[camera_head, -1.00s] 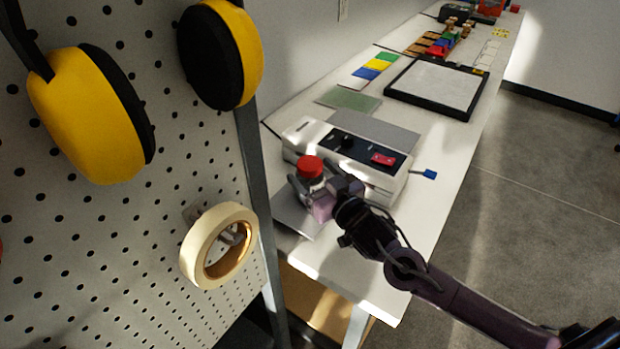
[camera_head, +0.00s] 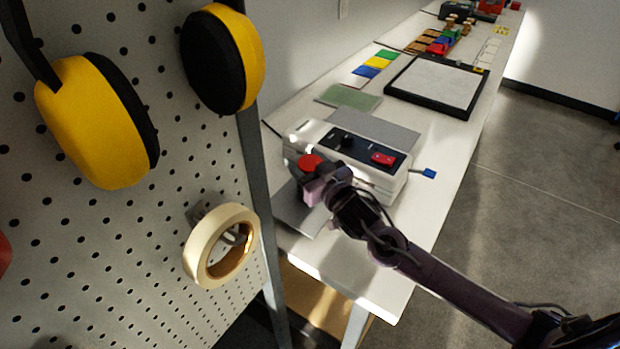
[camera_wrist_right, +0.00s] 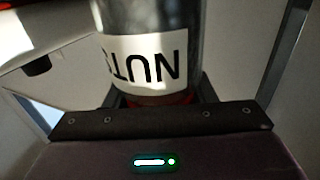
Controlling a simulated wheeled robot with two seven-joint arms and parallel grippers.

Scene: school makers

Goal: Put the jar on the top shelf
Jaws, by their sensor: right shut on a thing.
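The jar (camera_head: 310,162) shows its red lid in the head view, beside the front left end of the white machine. In the right wrist view the clear jar (camera_wrist_right: 150,25) has a white label reading NUTS, upside down, with red at its lower edge. My right gripper (camera_head: 311,174) is shut on the jar. The gripper and wrist hide most of the jar's body in the head view. I cannot make out a top shelf in these views. My left gripper is not in view.
The white machine (camera_head: 345,150) stands close to the gripper on the long white table (camera_head: 345,270). A pegboard (camera_head: 150,235) with yellow earmuffs (camera_head: 95,120) and a tape roll (camera_head: 201,262) stands at the left. A black-framed tray (camera_head: 436,84) lies farther back. Open floor is at the right.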

